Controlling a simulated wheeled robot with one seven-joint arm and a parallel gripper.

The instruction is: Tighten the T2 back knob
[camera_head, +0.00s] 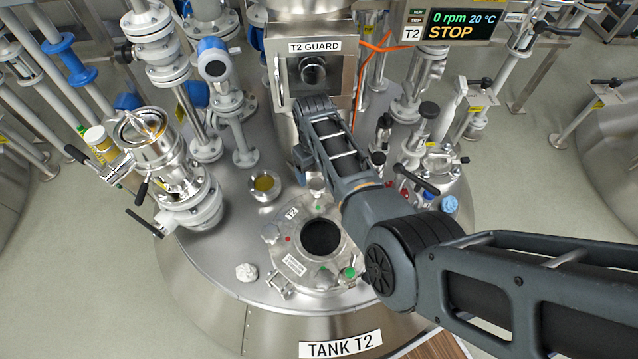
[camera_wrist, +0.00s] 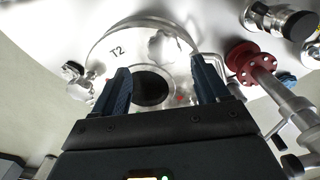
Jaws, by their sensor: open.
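The T2 lid (camera_head: 268,258) is a round metal cover with a dark opening, on top of tank T2. A silver knob (camera_head: 316,185) stands at its back edge, beside my arm. In the wrist view the lid (camera_wrist: 100,62) lies ahead, with a silver knob (camera_wrist: 165,44) near its far edge that looks like the back one. My gripper (camera_wrist: 160,68) is open and empty, its two dark fingers apart over the lid, with the dark opening showing between them. I cannot tell whether it touches anything.
The T2 guard box (camera_head: 315,70) stands behind. A red flange (camera_wrist: 243,62) and pipe stand close to the right finger. The display (camera_head: 452,22) reads STOP.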

